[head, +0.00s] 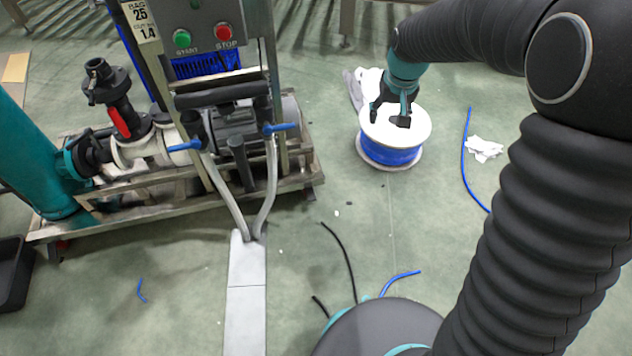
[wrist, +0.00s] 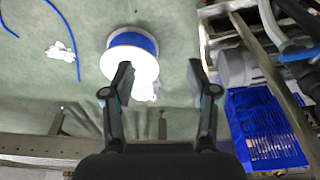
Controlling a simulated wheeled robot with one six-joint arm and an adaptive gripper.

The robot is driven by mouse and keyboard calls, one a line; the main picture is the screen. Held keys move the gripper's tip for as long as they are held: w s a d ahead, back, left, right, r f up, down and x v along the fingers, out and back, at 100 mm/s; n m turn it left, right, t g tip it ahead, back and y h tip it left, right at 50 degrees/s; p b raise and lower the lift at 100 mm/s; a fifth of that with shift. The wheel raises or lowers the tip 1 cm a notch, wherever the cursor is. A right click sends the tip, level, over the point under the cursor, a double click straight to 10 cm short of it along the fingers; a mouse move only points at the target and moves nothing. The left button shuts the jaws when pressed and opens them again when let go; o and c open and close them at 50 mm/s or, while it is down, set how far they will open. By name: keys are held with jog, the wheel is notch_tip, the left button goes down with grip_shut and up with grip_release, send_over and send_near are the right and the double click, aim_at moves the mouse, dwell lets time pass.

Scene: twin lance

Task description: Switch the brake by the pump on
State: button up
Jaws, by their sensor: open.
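The pump (head: 240,125) is a grey motor-like unit on a metal skid at the left of the head view. Above it is a grey control box with a green START button (head: 182,38) and a red STOP button (head: 223,32). A red lever (head: 121,121) sits on a black valve at the skid's left. I cannot tell which part is the brake. My gripper (head: 389,117) is open and empty, above or near a cable spool, right of the skid and apart from it. In the wrist view my gripper (wrist: 160,72) has both fingers spread.
The white spool (head: 391,157) with blue cable stands on the floor. Blue-handled valves (head: 281,127) with grey hoses face the front of the skid. A blue cable (head: 465,160) and white rag (head: 484,149) lie at right. A blue crate (wrist: 265,130) shows in the wrist view.

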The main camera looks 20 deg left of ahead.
jog(key=w+a+f+n+g, duration=0.1)
jog(key=w+a+f, duration=0.2)
jog(key=a+f, duration=0.35)
jog(key=w+a+f, duration=0.2)
jog(key=a+f, duration=0.2)
jog(key=f, duration=0.6)
jog(key=n+g, duration=0.1)
jog(key=n, duration=0.1)
send_over(312, 197)
notch_tip(312, 197, down, 20)
jog(key=f, duration=0.1)
jog(key=shift+f+h, duration=0.4)
jog(key=shift+f, duration=3.45)
grip_shut()
